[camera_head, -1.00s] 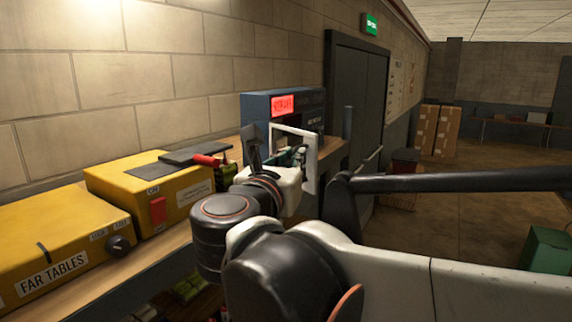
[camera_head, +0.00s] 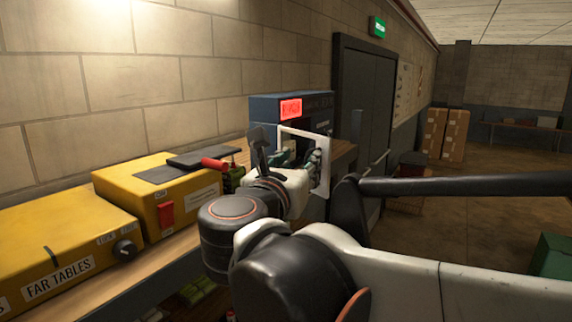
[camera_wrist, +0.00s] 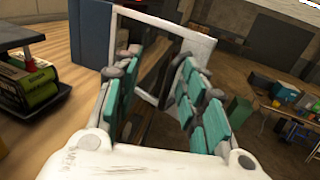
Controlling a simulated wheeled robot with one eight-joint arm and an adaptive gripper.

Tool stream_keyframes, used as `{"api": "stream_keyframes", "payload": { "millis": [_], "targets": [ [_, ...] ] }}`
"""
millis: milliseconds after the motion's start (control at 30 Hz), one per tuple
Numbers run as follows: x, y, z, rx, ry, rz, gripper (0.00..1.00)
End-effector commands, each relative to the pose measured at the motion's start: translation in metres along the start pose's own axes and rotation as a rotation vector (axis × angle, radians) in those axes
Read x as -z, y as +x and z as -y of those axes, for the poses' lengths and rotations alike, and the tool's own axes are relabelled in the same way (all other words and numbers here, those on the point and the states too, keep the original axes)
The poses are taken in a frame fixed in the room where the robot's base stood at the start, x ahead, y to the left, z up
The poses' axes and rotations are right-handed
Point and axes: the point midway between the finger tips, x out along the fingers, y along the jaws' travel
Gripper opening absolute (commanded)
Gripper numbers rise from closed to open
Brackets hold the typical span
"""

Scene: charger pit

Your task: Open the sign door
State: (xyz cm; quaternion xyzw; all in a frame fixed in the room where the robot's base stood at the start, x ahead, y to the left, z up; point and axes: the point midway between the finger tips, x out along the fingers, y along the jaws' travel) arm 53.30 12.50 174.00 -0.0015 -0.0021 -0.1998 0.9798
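The sign door appears to be a white open frame (camera_head: 325,178), standing out from the front of a dark blue box (camera_head: 262,108) with a lit red display (camera_head: 291,108). My gripper (camera_head: 300,160) is at the frame, partly hidden by my wrist. In the wrist view, the teal-padded fingers of my gripper (camera_wrist: 155,105) are spread apart. The white frame (camera_wrist: 190,38) rises just beyond them, its lower part reaching toward the gap. I cannot tell whether a finger touches it. The blue box (camera_wrist: 90,35) is behind and left of the frame.
Yellow boxes (camera_head: 60,245) stand on the wooden bench (camera_head: 160,262) at left. A red-handled tool (camera_head: 215,164) and green battery-like items (camera_wrist: 35,85) lie near the blue box. A grey double door (camera_head: 365,100) is behind. Open floor (camera_head: 480,215) lies to the right.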

Motion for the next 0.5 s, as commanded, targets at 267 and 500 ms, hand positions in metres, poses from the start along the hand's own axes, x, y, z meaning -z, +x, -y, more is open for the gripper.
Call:
{"api": "stream_keyframes", "payload": {
  "millis": [267, 500],
  "targets": [
    [0.001, -0.008, -0.003, -0.008, 0.002, -0.003, 0.28],
    [0.001, -0.045, -0.001, -0.009, 0.002, -0.001, 0.28]
  ]
}}
